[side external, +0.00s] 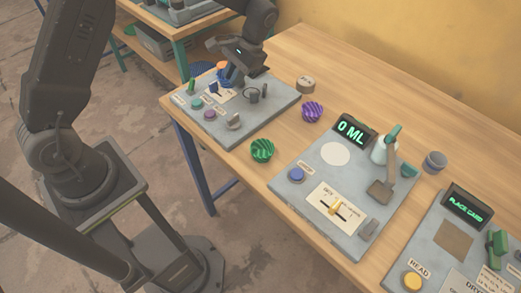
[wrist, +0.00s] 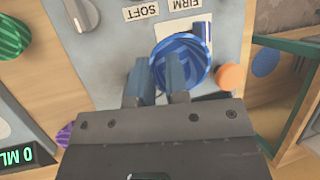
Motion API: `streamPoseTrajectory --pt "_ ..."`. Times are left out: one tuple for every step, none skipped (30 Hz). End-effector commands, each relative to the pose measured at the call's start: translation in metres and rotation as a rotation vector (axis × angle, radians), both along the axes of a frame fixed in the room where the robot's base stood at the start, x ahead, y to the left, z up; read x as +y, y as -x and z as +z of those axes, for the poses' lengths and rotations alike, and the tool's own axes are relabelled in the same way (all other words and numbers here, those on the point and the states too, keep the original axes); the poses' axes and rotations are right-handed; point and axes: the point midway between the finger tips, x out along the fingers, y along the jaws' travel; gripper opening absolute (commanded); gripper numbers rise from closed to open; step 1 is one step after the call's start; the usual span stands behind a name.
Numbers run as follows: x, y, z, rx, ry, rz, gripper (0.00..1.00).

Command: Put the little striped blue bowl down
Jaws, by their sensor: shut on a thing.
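The little striped blue bowl (wrist: 190,50) is at my gripper (wrist: 157,64) in the wrist view. One finger is inside the bowl and the other is outside, so the jaws are shut on its rim. I cannot tell whether the bowl touches the panel.
An orange round thing (wrist: 231,77) is close beside the bowl. A green striped bowl (side external: 262,150) and a purple striped bowl (side external: 312,111) stand on the wooden table (side external: 330,68). A panel reading 0 ML (side external: 330,185) is to the right. A lower shelf unit (side external: 150,45) stands behind.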

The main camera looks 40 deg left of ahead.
Motion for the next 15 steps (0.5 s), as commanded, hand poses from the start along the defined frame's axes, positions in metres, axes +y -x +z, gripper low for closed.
streamPoseTrajectory --pt "-0.0022 -0.0001 -0.0006 -0.001 0.0 -0.041 0.02" --pt "-0.0027 -0.0003 -0.0009 0.0 0.0 -0.06 0.02" --pt "-0.0031 -0.0004 -0.0012 -0.002 0.0 -0.076 0.02" --pt "-0.0034 -0.0005 -0.0013 -0.001 0.0 -0.084 0.02" --pt "-0.0035 -0.0005 -0.0014 -0.001 0.001 -0.089 0.02" --pt "-0.0036 -0.0006 -0.0015 -0.001 0.001 -0.091 0.02" --pt "-0.0035 -0.0006 -0.0014 -0.001 0.001 -0.091 0.02" --pt "-0.0035 -0.0006 -0.0014 -0.001 0.002 -0.09 0.02" --pt "-0.0034 -0.0006 -0.0013 -0.002 0.001 -0.089 0.02" --pt "-0.0034 -0.0006 -0.0013 -0.001 0.002 -0.089 0.02" --pt "-0.0034 -0.0006 -0.0013 -0.001 0.002 -0.088 0.02" --pt "-0.0034 -0.0006 -0.0013 -0.001 0.002 -0.088 0.02" --pt "-0.0033 -0.0006 -0.0013 -0.001 0.001 -0.087 0.02" --pt "-0.0033 -0.0006 -0.0013 -0.001 0.001 -0.087 0.02" --pt "-0.0033 -0.0006 -0.0013 -0.001 0.002 -0.086 0.02"
